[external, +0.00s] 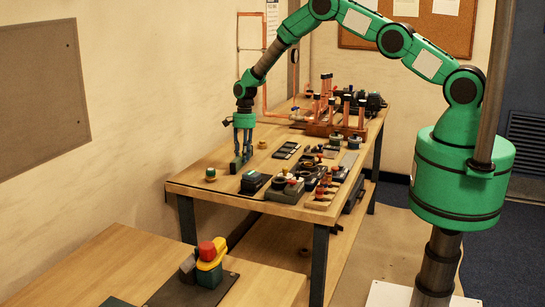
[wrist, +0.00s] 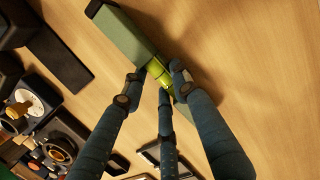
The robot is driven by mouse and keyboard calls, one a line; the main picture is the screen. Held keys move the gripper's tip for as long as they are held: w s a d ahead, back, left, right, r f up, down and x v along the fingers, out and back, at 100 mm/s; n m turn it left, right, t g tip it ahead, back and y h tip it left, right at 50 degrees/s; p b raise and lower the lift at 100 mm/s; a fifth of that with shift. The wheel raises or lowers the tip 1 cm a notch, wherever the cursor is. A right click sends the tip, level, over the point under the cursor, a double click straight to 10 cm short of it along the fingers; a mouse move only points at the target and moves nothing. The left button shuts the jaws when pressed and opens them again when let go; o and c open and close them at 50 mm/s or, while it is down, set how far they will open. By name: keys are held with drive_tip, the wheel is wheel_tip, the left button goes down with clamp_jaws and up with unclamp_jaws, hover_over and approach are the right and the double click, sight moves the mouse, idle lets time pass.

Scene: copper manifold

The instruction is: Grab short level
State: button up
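The short level is a green bar (wrist: 125,32) with a yellow-green vial (wrist: 158,72) in its middle. It lies slantwise in the wrist view, and my fingers hide part of its lower end. My gripper (wrist: 155,82) has its dark blue fingertips around the level's middle, on both sides of the vial. I cannot tell if the fingers press on it. In the external view my gripper (external: 241,152) points straight down at the table's left part, with its fingertips low near the wood.
Several devices and copper pipes (external: 335,118) crowd the right and back. A nearer table holds a red-yellow device (external: 208,258).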

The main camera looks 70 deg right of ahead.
clamp_jaws()
drive_tip(key=shift+r, duration=0.15)
drive_tip(key=shift+r, duration=0.45)
wheel_tip(320, 180, up, 2)
drive_tip(key=shift+r+b, duration=0.25)
drive_tip(key=shift+b, duration=0.25)
drive_tip(key=s, duration=0.5)
drive_tip(key=s+a+r+b, duration=0.1)
drive_tip(key=s, duration=1)
drive_tip(key=shift+a+r+b, duration=0.15)
drive_tip(key=shift+a+b, duration=0.2)
drive_tip(key=shift+b, duration=0.05)
